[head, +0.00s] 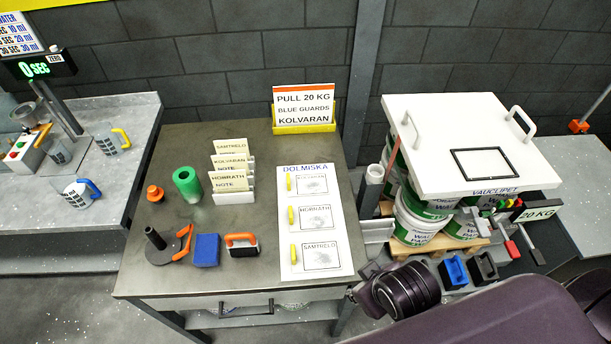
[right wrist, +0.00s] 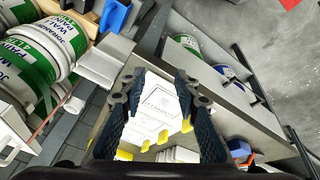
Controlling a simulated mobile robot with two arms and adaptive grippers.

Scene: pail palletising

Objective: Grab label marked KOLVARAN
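The label marked KOLVARAN (head: 313,185) is the top one of three on a white board (head: 342,264) headed DOLMISKA, with a yellow tab (head: 289,182) at its left. The HOBRATH label (head: 315,217) and SAMTRELO label (head: 320,255) lie below it. A white rack (head: 236,197) holds upright note cards, one reading KOLVARAN NOTE (head: 229,162). In the right wrist view my right gripper (right wrist: 158,98) is open and empty, with the board and its yellow tabs showing between and beyond its fingers. My left gripper is not in view.
A green cylinder (head: 187,182), blue block (head: 206,250) and orange-handled tools are left of the board. Stacked pails (head: 417,229) under a white lid panel (head: 455,125) stand right.

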